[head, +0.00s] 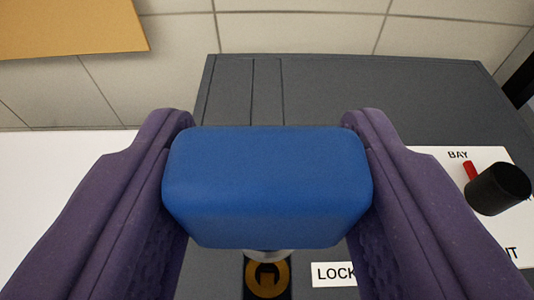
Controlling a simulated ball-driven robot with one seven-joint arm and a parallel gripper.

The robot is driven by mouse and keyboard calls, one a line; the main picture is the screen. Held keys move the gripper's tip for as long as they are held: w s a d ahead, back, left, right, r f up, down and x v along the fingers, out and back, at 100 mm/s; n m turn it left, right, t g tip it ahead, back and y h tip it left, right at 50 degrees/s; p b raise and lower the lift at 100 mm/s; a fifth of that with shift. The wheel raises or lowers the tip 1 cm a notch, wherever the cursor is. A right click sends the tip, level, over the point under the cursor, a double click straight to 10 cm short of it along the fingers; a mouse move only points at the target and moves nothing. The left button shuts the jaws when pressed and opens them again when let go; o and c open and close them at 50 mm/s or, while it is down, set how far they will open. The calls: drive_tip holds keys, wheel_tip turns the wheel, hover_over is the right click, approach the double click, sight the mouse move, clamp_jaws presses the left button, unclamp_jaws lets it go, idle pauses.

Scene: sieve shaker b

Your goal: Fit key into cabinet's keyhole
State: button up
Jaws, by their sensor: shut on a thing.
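My gripper (268,150) has two purple fingers shut on the sides of a blue block, which looks like the handle of the key (267,195). The handle fills the middle of the head view. A sliver of silver metal shows under its lower edge; the rest of the key is hidden. The keyhole (267,277), a brass ring with a dark centre, lies just below the handle in the picture, on the dark grey cabinet (330,95). Whether the key touches the keyhole cannot be told.
A white label reading "LOCK" (334,273) is right of the keyhole, partly behind the right finger. A white panel marked "BAY" (440,157) with a black knob (497,188) and red pointer is at the right. A tan board (70,28) is at the upper left.

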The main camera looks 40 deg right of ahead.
sight(268, 255)
drive_tip(key=shift+f, duration=0.1)
drive_tip(key=shift+f+b, duration=0.15)
drive_tip(key=shift+b, duration=0.4)
wheel_tip(268, 255, down, 5)
drive_tip(key=b, duration=0.6)
drive_tip(key=shift+f, duration=0.2)
drive_tip(key=shift+s+b, duration=0.1)
drive_tip(key=shift+b, duration=1)
idle(0.6)
drive_tip(key=shift+f+b, duration=1.8)
drive_tip(key=shift+b, duration=0.35)
drive_tip(key=o, duration=1.1)
drive_tip(key=shift+a, duration=0.1)
